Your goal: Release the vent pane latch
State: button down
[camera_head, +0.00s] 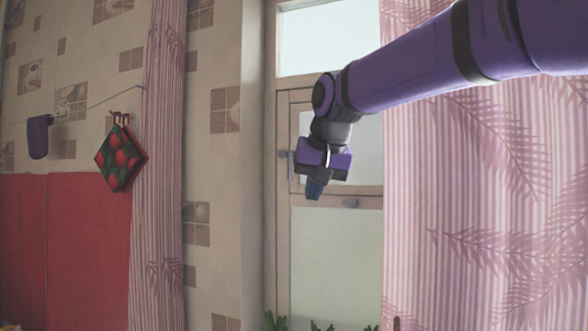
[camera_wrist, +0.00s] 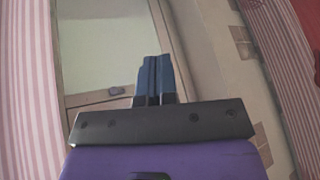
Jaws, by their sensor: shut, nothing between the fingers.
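The vent pane (camera_head: 312,124) is the small framed pane in the middle of the window, partly hidden behind my arm and wrist. A small grey latch-like fitting (camera_head: 284,154) sits on its left frame. I cannot tell which one is the vent latch. My gripper (camera_head: 315,190) is shut and empty, its blue fingers pointing down in front of the rail, between the two fittings. Its fingertips (camera_wrist: 153,60) appear apart from both.
Pink palm-print curtains hang right (camera_head: 480,200) and left (camera_head: 157,160) of the window. A strawberry potholder (camera_head: 120,158) and a purple object (camera_head: 39,137) hang on the left wall. Green plant tips (camera_head: 275,322) show below the lower pane (camera_head: 335,260).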

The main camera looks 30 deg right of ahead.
jog(key=w+d+r+m, duration=0.3)
jog(key=w+d+r, duration=0.3)
jog(key=w, duration=0.3)
jog(key=w+d+r+m+t, duration=0.1)
jog(key=w+d+r+m, duration=0.2)
jog(key=w+d+r, duration=0.3)
jog(key=w+d, duration=0.2)
jog(key=w, duration=0.1)
jog(key=shift+w+r+h, duration=0.2)
jog(key=shift+r+h, duration=0.05)
jog(key=shift+h, duration=0.15)
jog(key=shift+f, duration=0.1)
jog(key=w+f, duration=0.7)
jog(key=w, duration=0.2)
jog(key=shift+w+a+f, duration=0.25)
jog(key=shift+a+f, duration=0.05)
jog(key=shift+f, duration=0.1)
